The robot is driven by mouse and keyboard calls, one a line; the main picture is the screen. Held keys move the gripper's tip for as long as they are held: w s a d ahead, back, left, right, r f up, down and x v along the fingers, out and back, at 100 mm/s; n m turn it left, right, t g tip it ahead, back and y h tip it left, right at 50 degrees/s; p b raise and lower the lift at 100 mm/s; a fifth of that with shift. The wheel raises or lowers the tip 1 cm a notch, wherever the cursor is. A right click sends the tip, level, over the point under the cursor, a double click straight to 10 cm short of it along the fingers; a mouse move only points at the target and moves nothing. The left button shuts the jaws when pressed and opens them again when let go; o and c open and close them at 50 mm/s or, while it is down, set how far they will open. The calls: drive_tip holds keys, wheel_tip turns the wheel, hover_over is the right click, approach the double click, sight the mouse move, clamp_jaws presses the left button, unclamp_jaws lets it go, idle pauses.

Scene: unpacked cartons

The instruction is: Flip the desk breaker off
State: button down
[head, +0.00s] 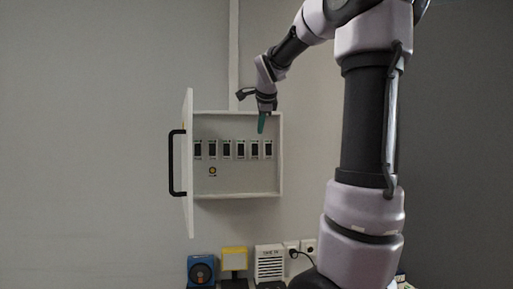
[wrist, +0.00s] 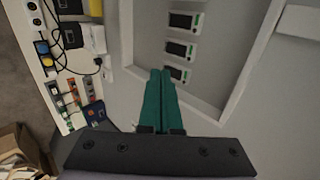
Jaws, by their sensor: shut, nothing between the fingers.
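The breaker box (head: 235,187) hangs on the wall with its door (head: 188,205) swung open to the left. Inside is a row of several dark breakers (head: 226,149); their labels are too small to read, so I cannot tell which is the desk breaker. My gripper (head: 261,123) is shut and empty, its green fingers pointing down in front of the right end of the row. In the wrist view, the closed fingers (wrist: 160,95) lie close to the nearest of three visible breakers (wrist: 181,49). I cannot tell whether they touch it. Other breakers are out of that view.
A small round yellow-and-dark fitting (head: 212,171) sits below the breakers. Under the box are a blue device (head: 201,270), a yellow-topped device (head: 234,258), a white vented box (head: 269,263) and wall sockets (head: 308,246). An open cardboard carton (wrist: 25,150) shows in the wrist view.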

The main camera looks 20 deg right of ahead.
approach(255, 152)
wheel_tip(255, 152, down, 4)
drive_tip(key=w, duration=0.3)
drive_tip(key=shift+w+d+f, duration=0.15)
drive_tip(key=shift+d, duration=0.25)
drive_tip(key=shift+w+d, duration=0.15)
drive_tip(key=shift+w, duration=0.3)
drive_tip(key=shift+w+f, duration=0.1)
drive_tip(key=shift+w, duration=0.05)
